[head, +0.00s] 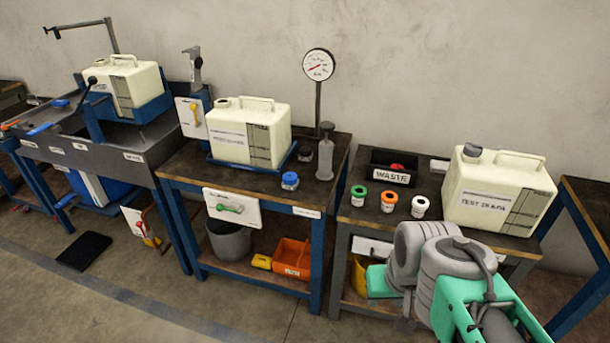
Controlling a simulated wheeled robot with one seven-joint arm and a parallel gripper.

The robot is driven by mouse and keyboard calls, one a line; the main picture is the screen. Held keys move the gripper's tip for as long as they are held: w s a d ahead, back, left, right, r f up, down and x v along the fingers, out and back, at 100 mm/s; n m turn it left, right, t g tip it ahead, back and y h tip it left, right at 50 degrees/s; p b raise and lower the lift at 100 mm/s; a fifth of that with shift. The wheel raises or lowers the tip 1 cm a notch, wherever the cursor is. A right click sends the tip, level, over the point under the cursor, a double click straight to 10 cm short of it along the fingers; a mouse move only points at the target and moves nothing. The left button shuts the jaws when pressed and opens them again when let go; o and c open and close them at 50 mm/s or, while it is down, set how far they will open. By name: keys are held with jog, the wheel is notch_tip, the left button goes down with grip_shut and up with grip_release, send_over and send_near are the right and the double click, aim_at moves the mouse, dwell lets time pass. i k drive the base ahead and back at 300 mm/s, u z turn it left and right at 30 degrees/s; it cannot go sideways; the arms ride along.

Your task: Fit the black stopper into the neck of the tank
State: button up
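Three cream tanks stand in the head view. The left tank (125,84) sits in a blue cradle, and the middle tank (225,128) sits on a blue tray. The right tank (485,190) stands on the right bench with a dark grey piece (472,151) at its neck. I cannot tell which tank the task means. I cannot pick out the black stopper with certainty. My folded grey and green arm fills the lower right, in front of the right bench. Its gripper end is not clear enough to show whether it is open or holds anything.
Green (359,196), orange (389,202) and white (419,207) topped pots stand before a black waste bin (389,176). A blue-capped pot (290,181), a grey syringe-like cylinder (326,158) and a dial gauge (318,65) are on the middle bench. A gap separates the benches.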

aim_at(305, 151)
jog(key=z, duration=0.05)
jog(key=k, duration=0.2)
jog(key=u, duration=0.85)
jog(key=i, duration=0.75)
jog(key=u, duration=0.6)
jog(key=i, duration=0.95)
jog(key=z, duration=1.05)
jog(key=i, duration=0.8)
jog(key=z, duration=0.85)
